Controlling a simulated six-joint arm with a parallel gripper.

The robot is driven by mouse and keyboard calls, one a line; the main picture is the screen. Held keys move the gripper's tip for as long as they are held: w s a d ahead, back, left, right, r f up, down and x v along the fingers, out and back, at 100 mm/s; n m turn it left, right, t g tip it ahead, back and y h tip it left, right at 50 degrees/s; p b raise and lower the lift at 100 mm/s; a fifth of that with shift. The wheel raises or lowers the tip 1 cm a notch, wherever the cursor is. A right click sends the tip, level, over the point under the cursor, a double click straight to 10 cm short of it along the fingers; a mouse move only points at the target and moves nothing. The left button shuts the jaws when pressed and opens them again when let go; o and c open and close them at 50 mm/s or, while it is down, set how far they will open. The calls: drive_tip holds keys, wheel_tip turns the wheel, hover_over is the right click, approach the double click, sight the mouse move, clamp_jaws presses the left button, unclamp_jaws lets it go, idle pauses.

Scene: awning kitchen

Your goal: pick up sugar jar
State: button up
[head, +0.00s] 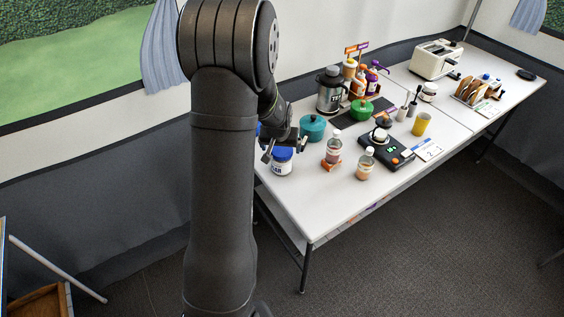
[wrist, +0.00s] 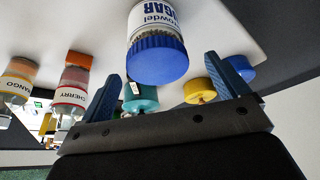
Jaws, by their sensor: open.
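The sugar jar (head: 282,163) is a white jar with a blue lid, standing near the left end of the white table. In the wrist view the sugar jar (wrist: 157,45) shows upside down, with its ribbed blue lid towards me and part of the word "SUGAR" on its label. My gripper (head: 283,147) is at the jar's lid in the head view, partly hidden by my arm. In the wrist view my gripper (wrist: 168,85) is open, and the lid lies in line with the gap between its blue fingers. I cannot tell whether a finger touches the jar.
A teal pot (head: 313,128) stands close behind the jar. A black scale (head: 392,151), a steel flask (head: 330,92) and a green pot (head: 361,110) are farther off. The table's front left corner is clear.

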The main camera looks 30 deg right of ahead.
sight(282, 150)
drive_tip(key=shift+x, duration=2.55)
drive_tip(key=shift+s+d, duration=0.1)
drive_tip(key=shift+d, duration=0.05)
drive_tip(key=shift+r, duration=0.1)
drive_tip(key=c, duration=1.3)
